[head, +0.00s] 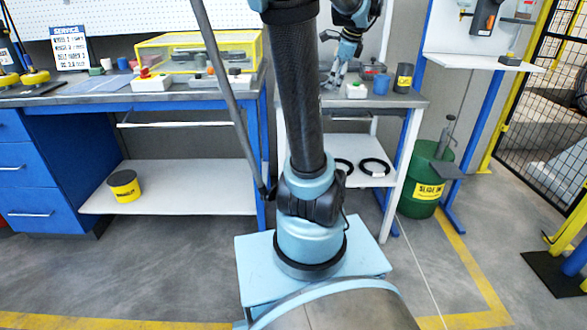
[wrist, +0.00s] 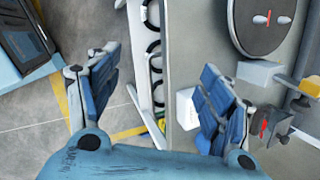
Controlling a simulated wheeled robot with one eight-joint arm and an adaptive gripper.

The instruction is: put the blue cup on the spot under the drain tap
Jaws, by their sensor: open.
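A blue cup (head: 381,85) stands upright on the small grey-topped table (head: 420,101) at the right of the head view. A smaller blue cup-like piece (head: 122,63) stands on the long workbench at the left. My gripper (head: 334,79) is over the left part of the small table, left of the blue cup and apart from it. In the wrist view my gripper (wrist: 158,72) has its two blue fingers wide apart with nothing between them.
A white box with a button (head: 356,91) and a black canister with a yellow label (head: 403,78) flank the blue cup. Black rings (head: 375,167) lie on the shelf below. A green drum (head: 424,180) stands right of the table. My arm hides part of the middle.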

